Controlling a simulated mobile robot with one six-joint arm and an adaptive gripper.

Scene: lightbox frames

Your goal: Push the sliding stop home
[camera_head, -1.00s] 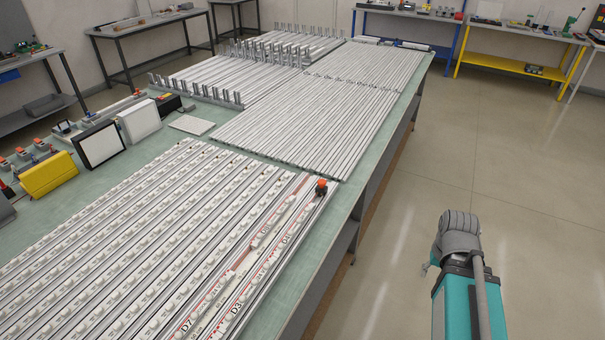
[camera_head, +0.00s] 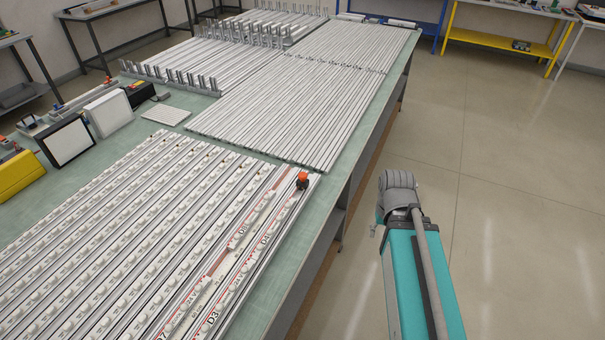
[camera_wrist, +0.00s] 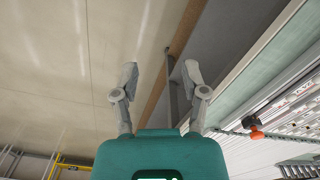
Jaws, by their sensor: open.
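The sliding stop, an orange knob on a dark body (camera_head: 302,180), stands on the rightmost rail (camera_head: 262,247) near its far end, close to the bench's right edge. It also shows at the lower right of the wrist view (camera_wrist: 252,124). My gripper (camera_wrist: 160,75) is open and empty, its two grey fingers spread over the floor and the side of the bench. The stop lies to the right of the fingers there, apart from them. In the head view my arm is out over the floor, right of the bench, and hides most of the gripper.
The green bench (camera_head: 268,295) carries many parallel rails with white labels. Bare grey profiles (camera_head: 285,110) lie beyond them, with upright metal posts behind. Boxes and a framed panel (camera_head: 68,141) stand at the left. The floor (camera_head: 510,170) right of the bench is clear.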

